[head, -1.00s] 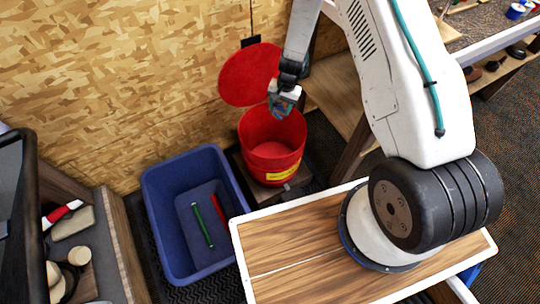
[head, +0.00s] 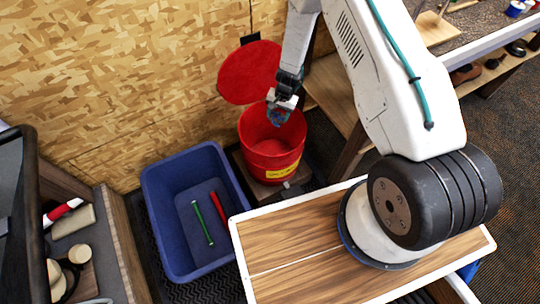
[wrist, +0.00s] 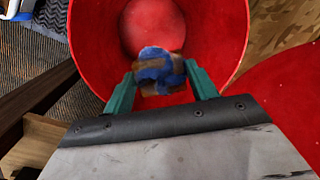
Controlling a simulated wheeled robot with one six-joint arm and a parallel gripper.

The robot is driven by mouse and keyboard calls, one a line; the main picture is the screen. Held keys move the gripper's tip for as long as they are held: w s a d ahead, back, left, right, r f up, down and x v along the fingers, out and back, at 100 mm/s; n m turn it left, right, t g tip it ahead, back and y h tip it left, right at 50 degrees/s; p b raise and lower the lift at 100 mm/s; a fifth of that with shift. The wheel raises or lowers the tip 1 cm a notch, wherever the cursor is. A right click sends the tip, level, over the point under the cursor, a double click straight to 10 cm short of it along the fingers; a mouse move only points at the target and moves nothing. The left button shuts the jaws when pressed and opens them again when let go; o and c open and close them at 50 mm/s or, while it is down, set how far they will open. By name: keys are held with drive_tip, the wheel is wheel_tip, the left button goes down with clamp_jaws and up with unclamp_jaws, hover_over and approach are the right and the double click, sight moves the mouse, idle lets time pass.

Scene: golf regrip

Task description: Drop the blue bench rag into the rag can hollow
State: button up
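The blue rag (wrist: 158,72), with brownish patches, is between the two green fingers of my gripper (wrist: 160,82) in the wrist view. In the head view the rag (head: 277,117) shows small below my gripper (head: 279,108), at the mouth of the can. The rag can (head: 270,158) is red and round, with a yellow label and its lid raised behind. The wrist view looks down into the can (wrist: 92,45), and its floor shows beyond the rag. The fingers appear to touch both sides of the rag.
The red lid (head: 250,72) stands up against the wood-chip wall. A blue bin (head: 165,215) left of the can holds a green and a red grip. A wooden-topped surface (head: 290,240) lies in front, and a workbench (head: 480,35) stands at the right.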

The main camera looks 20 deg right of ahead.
drive_tip(key=o, duration=0.3)
drive_tip(key=shift+d+r, duration=0.2)
drive_tip(key=shift+r, duration=1.1)
drive_tip(key=shift+d+r, duration=0.25)
drive_tip(key=shift+r, duration=1)
drive_tip(key=shift+d+r, duration=0.2)
drive_tip(key=shift+r, duration=1.1)
